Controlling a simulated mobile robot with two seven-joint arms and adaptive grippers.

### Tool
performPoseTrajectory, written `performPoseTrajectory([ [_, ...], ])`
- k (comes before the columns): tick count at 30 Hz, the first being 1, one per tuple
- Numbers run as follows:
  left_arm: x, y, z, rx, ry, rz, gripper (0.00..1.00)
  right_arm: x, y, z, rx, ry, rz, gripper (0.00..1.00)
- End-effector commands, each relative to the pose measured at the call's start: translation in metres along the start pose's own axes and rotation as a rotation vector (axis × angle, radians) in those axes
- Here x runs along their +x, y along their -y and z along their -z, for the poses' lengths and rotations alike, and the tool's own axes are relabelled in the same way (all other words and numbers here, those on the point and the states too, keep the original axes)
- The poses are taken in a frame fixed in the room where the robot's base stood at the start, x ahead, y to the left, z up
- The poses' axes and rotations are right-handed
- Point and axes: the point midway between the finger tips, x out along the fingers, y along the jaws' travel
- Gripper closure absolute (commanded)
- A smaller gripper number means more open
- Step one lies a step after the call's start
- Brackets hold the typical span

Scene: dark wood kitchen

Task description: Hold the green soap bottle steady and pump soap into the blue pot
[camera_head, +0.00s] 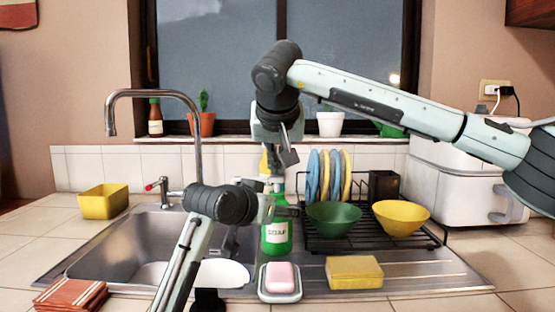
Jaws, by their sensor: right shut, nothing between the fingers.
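The green soap bottle (277,238) stands upright behind the sink's right edge, with a white label on its front. My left gripper (288,211) is at the bottle's upper part, with a dark finger across its front. The other finger is hidden, so I cannot tell whether it grips the bottle. My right gripper (288,157) points down above the bottle, shut with nothing between its fingers. The bottle's pump top is mostly hidden behind the grippers, and I cannot tell whether they touch. I cannot make out a blue pot.
A pink soap bar (279,277) on a dish and a yellow sponge (354,272) lie in front. A dark rack (318,246) with plates and bowls stands at right. The sink (120,245) with its tall faucet (111,118) is at left.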

Motion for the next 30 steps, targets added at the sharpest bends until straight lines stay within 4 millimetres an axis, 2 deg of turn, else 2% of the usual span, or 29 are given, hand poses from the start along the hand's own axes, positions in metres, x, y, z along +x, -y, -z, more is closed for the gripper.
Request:
performPoseTrajectory([
  [4, 0.0, 0.0, -0.001, 0.0, 0.001, -0.001, 0.95, 0.001, 0.0, -0.001, 0.0, 0.001, 0.0, 1.0],
  [10, 0.0, 0.0, -0.001, 0.0, 0.001, -0.001, 0.95, 0.014, 0.0, -0.015, -0.001, 0.001, 0.0, 1.0],
  [20, 0.0, 0.0, 0.0, 0.0, 0.001, -0.001, 0.95, 0.014, 0.0, -0.015, -0.001, 0.004, -0.001, 1.0],
  [26, 0.0, 0.0, 0.0, 0.0, 0.001, -0.001, 0.95, -0.003, 0.0, 0.003, 0.0, -0.002, -0.001, 1.0],
  [29, 0.0, 0.0, 0.0, 0.0, 0.001, -0.001, 0.95, -0.019, 0.0, 0.019, 0.002, -0.006, 0.0, 1.0],
  [30, 0.0, 0.0, -0.001, 0.0, 0.001, -0.001, 0.95, -0.029, 0.0, 0.017, -0.002, -0.006, 0.002, 1.0],
])
